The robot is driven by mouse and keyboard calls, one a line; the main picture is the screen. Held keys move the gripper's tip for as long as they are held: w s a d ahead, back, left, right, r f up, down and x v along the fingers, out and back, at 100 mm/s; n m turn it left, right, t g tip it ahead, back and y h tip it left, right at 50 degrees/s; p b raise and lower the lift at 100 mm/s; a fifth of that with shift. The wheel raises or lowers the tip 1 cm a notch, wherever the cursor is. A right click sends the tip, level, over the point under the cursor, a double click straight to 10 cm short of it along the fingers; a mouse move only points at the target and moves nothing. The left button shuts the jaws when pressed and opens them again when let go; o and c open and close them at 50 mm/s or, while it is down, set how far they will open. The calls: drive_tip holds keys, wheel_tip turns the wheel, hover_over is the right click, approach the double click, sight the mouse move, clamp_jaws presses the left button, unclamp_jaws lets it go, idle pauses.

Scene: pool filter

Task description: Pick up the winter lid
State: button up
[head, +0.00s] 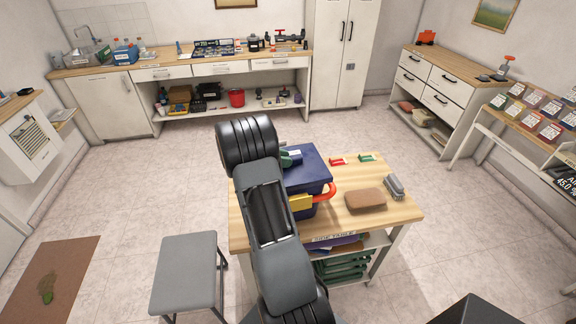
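No object in the head view can be identified for certain as the winter lid. A dark blue boxy unit with a flat square top (312,168) stands on the wooden-topped table (402,211), with a red curved handle or hose (325,192) and a yellow part (300,202) at its front. My arm hides its left side. A small teal piece with a pale label (291,157) shows at its top, beside my arm. My arm reaches up across the table's left part. My gripper's fingers cannot be made out; the arm links cover that area.
A brown sponge-like block (366,200), a grey brush (394,187) and small red (338,161) and green (367,157) packs lie on the table. Green items (342,268) fill its lower shelf. A grey stool (187,271) stands left. Open floor lies between table and back counter (150,74).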

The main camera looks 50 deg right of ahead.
clamp_jaws()
